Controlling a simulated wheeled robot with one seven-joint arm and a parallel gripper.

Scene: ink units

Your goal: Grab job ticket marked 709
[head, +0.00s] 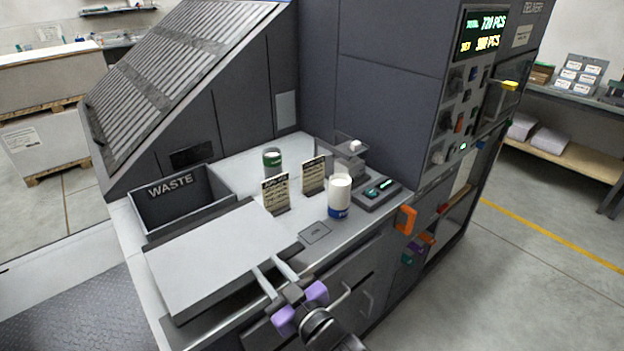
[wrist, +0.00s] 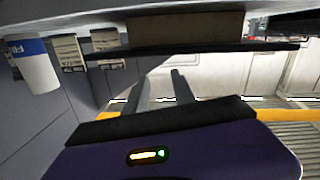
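Two small upright job tickets stand on the machine's grey ledge in the head view: a left one (head: 275,194) and a right one (head: 313,175). Both have a dark header over a pale printed body; their numbers are too small to read, so I cannot tell which is 709. Two tickets (wrist: 70,52) (wrist: 104,40) also show at the upper left of the wrist view. My gripper (head: 267,262) is open and empty, at the ledge's front edge, in front of the tickets and apart from them. Its two separated fingers (wrist: 160,76) show in the wrist view.
A white and blue container (head: 340,197) stands right of the tickets, a green and white can (head: 272,161) behind them. A small device (head: 376,190) sits at right. A waste bin (head: 182,212) and a pale raised slab (head: 215,255) are at left.

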